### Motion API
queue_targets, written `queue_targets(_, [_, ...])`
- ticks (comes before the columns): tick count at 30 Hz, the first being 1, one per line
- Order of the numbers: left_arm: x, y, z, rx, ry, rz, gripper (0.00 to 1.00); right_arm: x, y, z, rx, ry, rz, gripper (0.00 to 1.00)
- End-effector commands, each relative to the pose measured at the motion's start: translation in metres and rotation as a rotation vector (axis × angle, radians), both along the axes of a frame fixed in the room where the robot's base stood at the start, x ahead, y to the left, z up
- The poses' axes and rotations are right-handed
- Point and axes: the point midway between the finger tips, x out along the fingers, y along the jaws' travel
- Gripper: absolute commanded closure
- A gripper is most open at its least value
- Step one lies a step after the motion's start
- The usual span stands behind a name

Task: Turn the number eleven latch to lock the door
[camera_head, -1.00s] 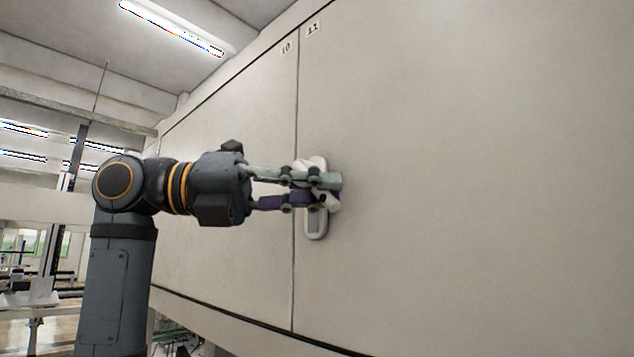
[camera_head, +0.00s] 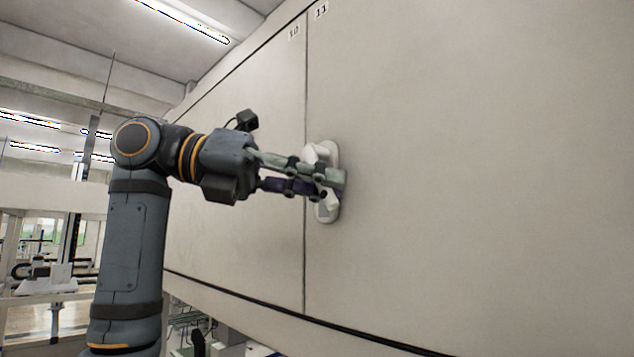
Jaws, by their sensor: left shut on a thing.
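The door marked 11 (camera_head: 480,170) fills the right of the head view, with its number label (camera_head: 321,11) at its top left corner. A white oval latch (camera_head: 327,213) is mounted on this door near its left edge. My left gripper (camera_head: 335,184) reaches in from the left and is shut on the latch's handle. The fingers hide the middle of the latch; its top and bottom ends show. The gripper is rolled a little, its fingers sloping down to the right. My right gripper is not in view.
The door marked 10 (camera_head: 235,200) lies to the left, parted by a thin vertical seam. A dark line runs along the doors' lower edge. Lab equipment (camera_head: 50,270) stands at the far left. The door face to the right of the latch is clear.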

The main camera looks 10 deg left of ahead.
Motion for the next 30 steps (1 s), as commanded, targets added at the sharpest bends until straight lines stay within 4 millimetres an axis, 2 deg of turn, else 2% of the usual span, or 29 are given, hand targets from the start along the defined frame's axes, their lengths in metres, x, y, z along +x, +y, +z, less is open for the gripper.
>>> queue_targets(1, [0.000, -0.001, -0.005, 0.010, 0.005, -0.005, 0.85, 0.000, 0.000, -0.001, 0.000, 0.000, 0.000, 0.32])
queue_targets(3, [0.000, -0.001, -0.005, 0.010, 0.005, -0.005, 0.76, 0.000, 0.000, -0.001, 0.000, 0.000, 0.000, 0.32])
queue_targets(14, [-0.001, 0.006, -0.001, 0.006, 0.003, 0.000, 0.76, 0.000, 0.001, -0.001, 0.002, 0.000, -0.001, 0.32])
queue_targets(17, [-0.003, 0.022, 0.002, 0.006, 0.002, 0.003, 0.76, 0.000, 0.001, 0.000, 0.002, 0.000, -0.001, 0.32])
queue_targets(24, [-0.014, 0.078, 0.014, 0.006, 0.003, 0.002, 0.76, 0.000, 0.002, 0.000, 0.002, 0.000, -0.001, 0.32])
queue_targets(30, [-0.019, 0.107, 0.019, 0.008, 0.004, -0.002, 0.76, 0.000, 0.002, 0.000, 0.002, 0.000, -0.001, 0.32])
